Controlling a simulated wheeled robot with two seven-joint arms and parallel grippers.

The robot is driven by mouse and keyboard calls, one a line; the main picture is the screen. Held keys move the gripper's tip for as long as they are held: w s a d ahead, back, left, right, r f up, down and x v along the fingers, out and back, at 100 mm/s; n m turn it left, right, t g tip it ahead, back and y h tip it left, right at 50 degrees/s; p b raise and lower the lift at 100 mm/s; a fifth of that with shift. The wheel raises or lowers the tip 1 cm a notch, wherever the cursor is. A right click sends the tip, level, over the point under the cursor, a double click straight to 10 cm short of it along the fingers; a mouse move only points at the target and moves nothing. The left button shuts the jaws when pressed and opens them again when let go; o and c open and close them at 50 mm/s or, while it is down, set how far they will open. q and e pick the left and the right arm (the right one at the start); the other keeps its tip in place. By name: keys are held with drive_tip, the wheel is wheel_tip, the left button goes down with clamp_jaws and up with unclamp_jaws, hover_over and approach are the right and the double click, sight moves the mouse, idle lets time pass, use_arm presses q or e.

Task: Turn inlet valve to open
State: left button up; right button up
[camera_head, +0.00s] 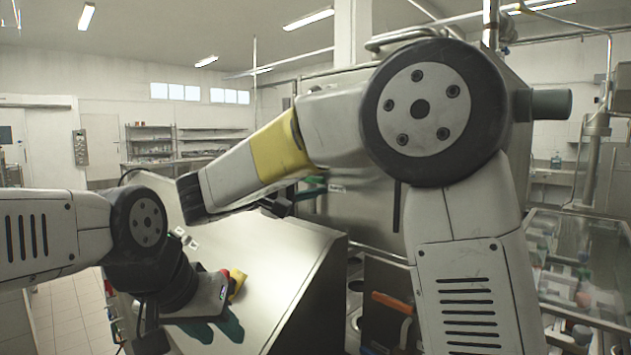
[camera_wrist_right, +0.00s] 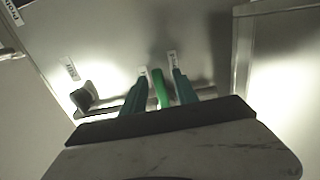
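In the right wrist view, a bright green lever handle (camera_wrist_right: 159,88) stands in front of a metal wall. I take it for the inlet valve's handle, but its label is too small to read. My right gripper (camera_wrist_right: 157,95) has its teal fingers on either side of this handle, with narrow gaps, so it looks open around it. In the head view, my right arm hides most of this spot; a bit of green shows beyond the forearm. My left gripper (camera_head: 215,328) is low over the slanted metal panel (camera_head: 285,265), its teal fingers apart and empty.
A dark lever (camera_wrist_right: 83,98) sits left of the green handle, by a pipe. A red and yellow button (camera_head: 237,282) is on the panel beside my left gripper. A glass-sided case (camera_head: 580,265) stands at the right. Shelves (camera_head: 150,140) are far back.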

clamp_jaws()
idle(1.5)
